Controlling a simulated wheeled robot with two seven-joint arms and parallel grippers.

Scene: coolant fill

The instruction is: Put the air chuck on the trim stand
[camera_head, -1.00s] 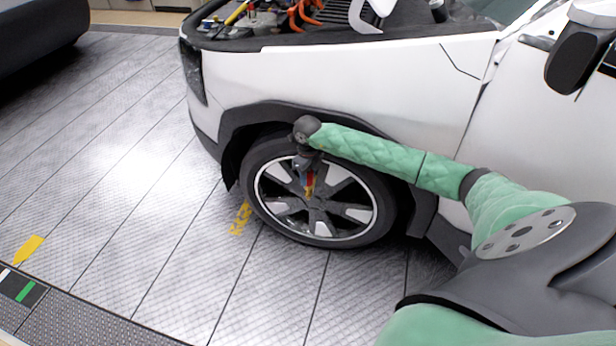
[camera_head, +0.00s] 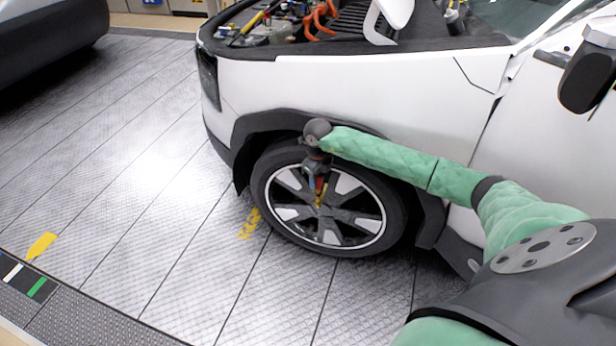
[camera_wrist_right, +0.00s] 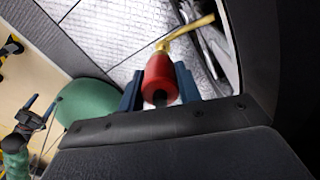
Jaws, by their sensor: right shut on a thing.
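My right gripper (camera_wrist_right: 160,85) is shut on the air chuck (camera_wrist_right: 159,75), which has a red body and a brass-coloured stem. In the right wrist view the chuck sits between the two blue fingers, its stem pointing up and to the right. In the head view the right gripper (camera_head: 318,182) hangs in front of the car's front wheel, and the chuck shows small and partly hidden as a red and yellow piece (camera_head: 320,192). I do not see the trim stand in any view.
A white car (camera_head: 350,90) with its hood open fills the middle and right. Its front wheel (camera_head: 285,235) is right behind my right gripper. Open metal-plate floor (camera_head: 130,150) lies to the left. A dark vehicle (camera_head: 50,35) stands at the upper left.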

